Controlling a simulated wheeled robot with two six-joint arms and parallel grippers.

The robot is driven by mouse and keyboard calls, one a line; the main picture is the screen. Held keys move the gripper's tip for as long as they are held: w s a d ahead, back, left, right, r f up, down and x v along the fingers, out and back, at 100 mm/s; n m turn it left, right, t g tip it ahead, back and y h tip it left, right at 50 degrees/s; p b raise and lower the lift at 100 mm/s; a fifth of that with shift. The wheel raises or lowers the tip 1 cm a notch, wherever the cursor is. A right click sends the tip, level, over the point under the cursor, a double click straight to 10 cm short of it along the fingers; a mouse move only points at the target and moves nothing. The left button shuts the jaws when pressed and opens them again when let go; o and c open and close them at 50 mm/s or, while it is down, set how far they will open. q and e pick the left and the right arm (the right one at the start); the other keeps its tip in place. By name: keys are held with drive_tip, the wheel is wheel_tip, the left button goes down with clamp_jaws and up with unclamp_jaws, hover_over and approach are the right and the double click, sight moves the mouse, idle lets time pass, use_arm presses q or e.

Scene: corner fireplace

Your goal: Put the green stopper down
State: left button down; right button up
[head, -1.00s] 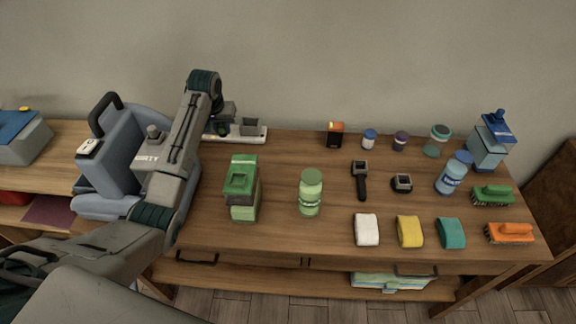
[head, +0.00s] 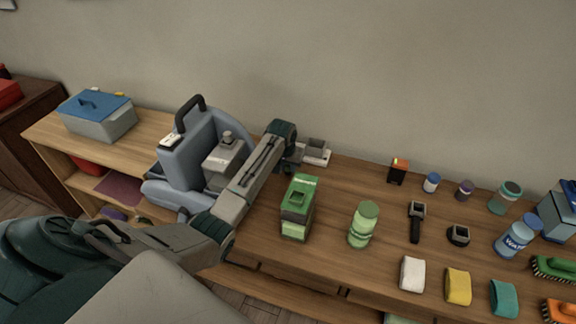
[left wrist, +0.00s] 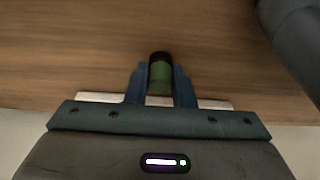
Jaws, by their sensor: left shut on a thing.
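The green stopper (left wrist: 160,76), a small green cylinder with a dark end, is between the two blue fingers of my left gripper (left wrist: 160,84) in the left wrist view. The gripper is shut on it, above the wooden table (left wrist: 70,45). The stopper cannot be made out there. I cannot tell how high it is above the table. My right gripper is not in view.
A grey-blue machine (head: 183,165) stands left of my arm. A green-topped box (head: 298,207) and a green jar (head: 363,225) stand to the right. Several small bottles, cloths and brushes fill the table's right side. A grey bin with a blue lid (head: 97,114) is far left.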

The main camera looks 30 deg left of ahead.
use_arm(q)
drive_tip(key=c, duration=1.2)
unclamp_jaws()
drive_tip(key=shift+f, duration=0.1)
drive_tip(key=shift+c, duration=0.2)
drive_tip(key=a+b+v, duration=0.1)
drive_tip(key=v, duration=1.1)
drive_tip(key=shift+d+r, duration=0.2)
drive_tip(key=shift+d, duration=0.3)
